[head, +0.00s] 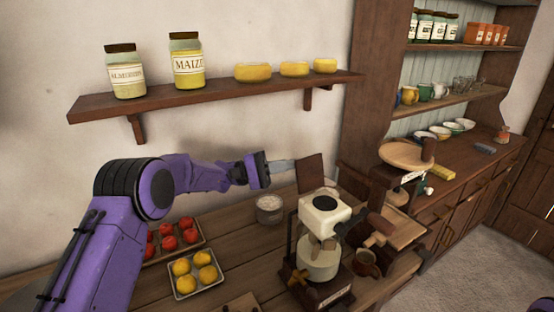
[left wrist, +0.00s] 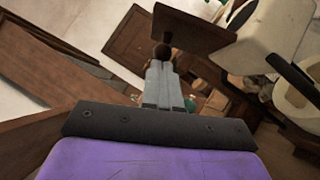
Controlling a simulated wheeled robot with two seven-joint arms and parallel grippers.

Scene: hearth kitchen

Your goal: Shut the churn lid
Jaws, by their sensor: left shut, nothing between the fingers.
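The churn (head: 322,215) has a cream top with a dark round opening and stands on a dark labelled base on the wooden table. Its dark brown lid (head: 311,173) stands raised at the back of the cream top, so it is open. In the left wrist view, the lid (left wrist: 192,28) is just beyond my fingertips, with a round brown knob (left wrist: 162,52) in line with them. My left gripper (head: 293,168) is shut and empty at the lid's left side. Its fingers (left wrist: 162,72) overlap the knob in view; I cannot tell whether they touch. My right gripper is out of view.
A tray of red fruit (head: 205,233), a tray of yellow fruit (head: 222,283) and a jar (head: 269,208) stand left of the churn. A wall shelf (head: 215,92) with jars is above my left arm. A stocked dresser (head: 465,170) stands at the right.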

